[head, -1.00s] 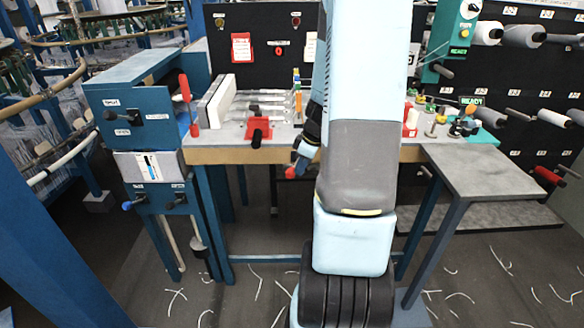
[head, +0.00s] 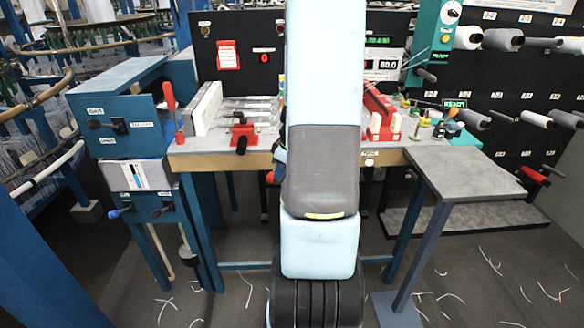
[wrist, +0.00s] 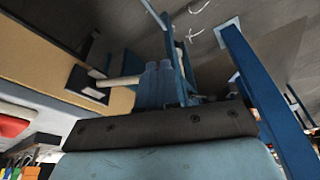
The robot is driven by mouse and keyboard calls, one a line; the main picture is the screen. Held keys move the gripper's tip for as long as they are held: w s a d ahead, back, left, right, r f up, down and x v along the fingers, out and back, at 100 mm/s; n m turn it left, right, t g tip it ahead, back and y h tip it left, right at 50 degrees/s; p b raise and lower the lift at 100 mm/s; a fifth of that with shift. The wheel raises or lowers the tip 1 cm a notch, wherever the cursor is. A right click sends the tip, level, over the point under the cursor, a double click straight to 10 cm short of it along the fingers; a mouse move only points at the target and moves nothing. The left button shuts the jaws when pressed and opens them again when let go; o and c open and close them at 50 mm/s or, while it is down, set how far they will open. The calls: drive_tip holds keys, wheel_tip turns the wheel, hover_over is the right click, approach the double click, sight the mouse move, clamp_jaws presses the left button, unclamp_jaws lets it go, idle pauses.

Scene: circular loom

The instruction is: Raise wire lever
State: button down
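A pale handle (wrist: 118,81) sticks out from a dark mount (wrist: 85,80) on the bench's tan front edge in the wrist view. It may be the wire lever. In the head view a pale knob (head: 369,162) sits under a small label on that edge, just right of my arm; I cannot tell if it is the same part. My gripper (wrist: 166,75) shows blue-grey fingers close together in the wrist view, just right of the pale handle's tip. Contact and any finger gap are unclear. In the head view my arm hides the gripper.
The bench (head: 225,158) carries a red clamp (head: 244,132) and a red frame with white pegs (head: 380,115). A blue cabinet (head: 120,100) with black handles and an upright red lever (head: 170,98) stand left. A grey side table (head: 465,170) stands right. Floor has thread scraps.

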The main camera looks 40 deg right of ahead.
drive_tip(key=shift+a, duration=0.15)
drive_tip(key=v, duration=1)
idle(0.5)
drive_tip(key=s+a+r+m+t, duration=0.1)
drive_tip(key=s+a+r, duration=0.3)
drive_tip(key=a, duration=0.4)
drive_tip(key=s+a+r+m+h, duration=0.1)
drive_tip(key=s+a+r+m, duration=0.1)
drive_tip(key=s+a+r, duration=0.3)
drive_tip(key=s+a+r+m+t, duration=0.1)
drive_tip(key=s+a+r, duration=0.3)
drive_tip(key=a+r, duration=0.4)
drive_tip(key=a+m, duration=0.1)
drive_tip(key=a, duration=0.2)
drive_tip(key=shift+s+r+m+t+h, duration=0.2)
drive_tip(key=shift+s+m+t+h, duration=0.05)
drive_tip(key=shift+m+t+h, duration=0.05)
